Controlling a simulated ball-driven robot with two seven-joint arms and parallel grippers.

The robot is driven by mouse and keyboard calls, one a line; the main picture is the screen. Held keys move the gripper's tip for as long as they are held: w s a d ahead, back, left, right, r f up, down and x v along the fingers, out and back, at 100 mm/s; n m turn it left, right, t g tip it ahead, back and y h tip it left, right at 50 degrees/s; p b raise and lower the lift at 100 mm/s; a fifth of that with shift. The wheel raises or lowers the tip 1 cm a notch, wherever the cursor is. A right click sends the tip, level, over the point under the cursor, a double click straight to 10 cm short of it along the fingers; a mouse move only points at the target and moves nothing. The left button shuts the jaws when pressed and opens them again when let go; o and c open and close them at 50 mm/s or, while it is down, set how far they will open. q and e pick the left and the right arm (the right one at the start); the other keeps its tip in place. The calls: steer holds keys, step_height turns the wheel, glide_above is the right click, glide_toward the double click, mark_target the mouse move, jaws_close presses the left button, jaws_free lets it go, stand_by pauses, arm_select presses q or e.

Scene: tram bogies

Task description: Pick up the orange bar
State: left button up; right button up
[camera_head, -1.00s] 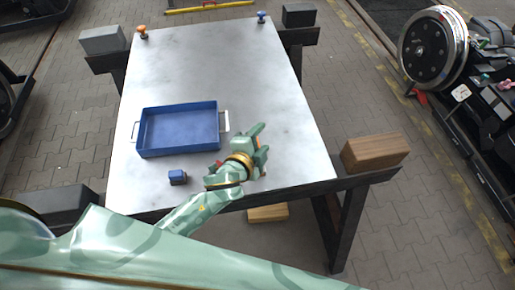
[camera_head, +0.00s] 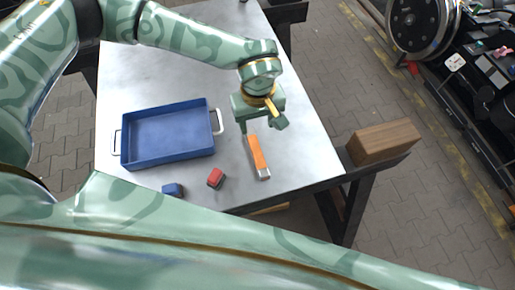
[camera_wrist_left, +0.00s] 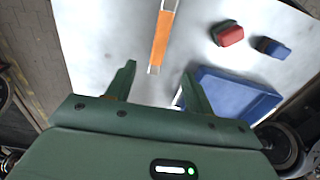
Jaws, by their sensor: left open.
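The orange bar (camera_head: 257,152), with silver ends, lies on the grey metal table (camera_head: 300,150) to the right of the blue tray. It also shows in the left wrist view (camera_wrist_left: 162,40), pointing away from the gripper. My left gripper (camera_head: 262,127) is open and empty at the bar's far end in the head view. In the left wrist view its two fingertips (camera_wrist_left: 159,72) stand either side of the bar's near end; I cannot tell how high above it they are. My right gripper is not in view.
The blue tray (camera_head: 122,148) with side handles sits left of the bar. A red block (camera_head: 216,178) and a small blue block (camera_head: 172,190) lie near the table's front edge. A wooden block (camera_head: 384,141) is off the right edge. The tabletop right of the bar is clear.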

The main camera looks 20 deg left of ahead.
arm_select(q)
steer(key=b, duration=0.1)
glide_above(257, 151)
step_height(257, 151, down, 10)
steer(key=shift+d+r, duration=0.1)
steer(key=f+b, duration=0.1)
steer(key=f, duration=0.4)
steer(key=shift+a+f, duration=0.1)
steer(key=shift+a, duration=0.1)
jaws_close()
